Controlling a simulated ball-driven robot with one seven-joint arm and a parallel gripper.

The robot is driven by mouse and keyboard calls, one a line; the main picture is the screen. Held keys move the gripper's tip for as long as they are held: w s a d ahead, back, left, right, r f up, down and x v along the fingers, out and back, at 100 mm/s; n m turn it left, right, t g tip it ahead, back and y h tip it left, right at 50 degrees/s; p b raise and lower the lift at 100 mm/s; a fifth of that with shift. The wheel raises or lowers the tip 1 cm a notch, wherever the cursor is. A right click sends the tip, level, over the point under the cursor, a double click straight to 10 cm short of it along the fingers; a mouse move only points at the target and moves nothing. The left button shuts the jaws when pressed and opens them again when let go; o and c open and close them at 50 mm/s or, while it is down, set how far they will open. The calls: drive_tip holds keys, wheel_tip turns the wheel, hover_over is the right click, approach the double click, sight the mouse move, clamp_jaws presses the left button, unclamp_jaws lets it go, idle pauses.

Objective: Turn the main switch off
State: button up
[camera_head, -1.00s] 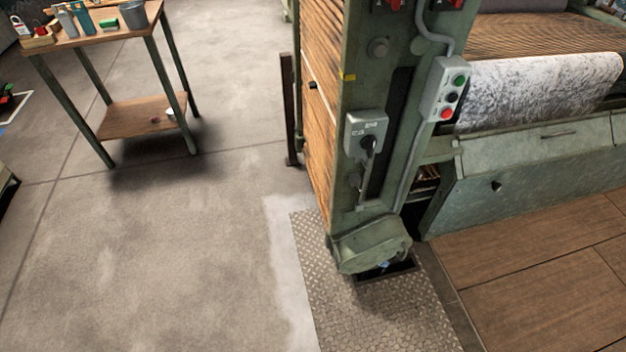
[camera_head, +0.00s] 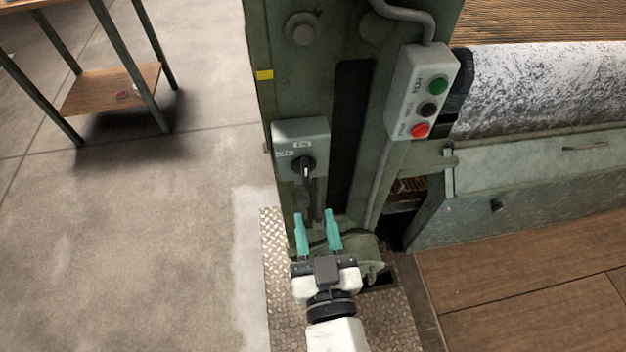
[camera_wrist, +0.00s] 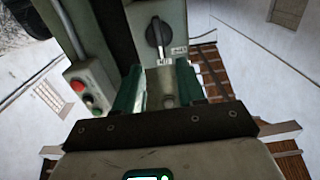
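The main switch is a grey box (camera_head: 290,138) with a black rotary handle (camera_head: 306,168) on the green machine post. The handle stands about upright, in line with the upper label; another label sits at its left. In the wrist view the switch handle (camera_wrist: 158,34) shows just beyond my fingers, near the top. My gripper (camera_head: 318,214) has two teal fingers, apart and empty, just below and in front of the switch box. In the wrist view my gripper (camera_wrist: 160,80) is also open, with nothing visibly held between the fingers.
A push-button box (camera_head: 422,92) with green, black and red buttons is on the post, right of the switch. A grey cable (camera_head: 382,165) runs down the post. A wooden table (camera_head: 112,90) stands at left.

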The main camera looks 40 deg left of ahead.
sight(306, 176)
drive_tip(key=x, duration=0.9)
clamp_jaws()
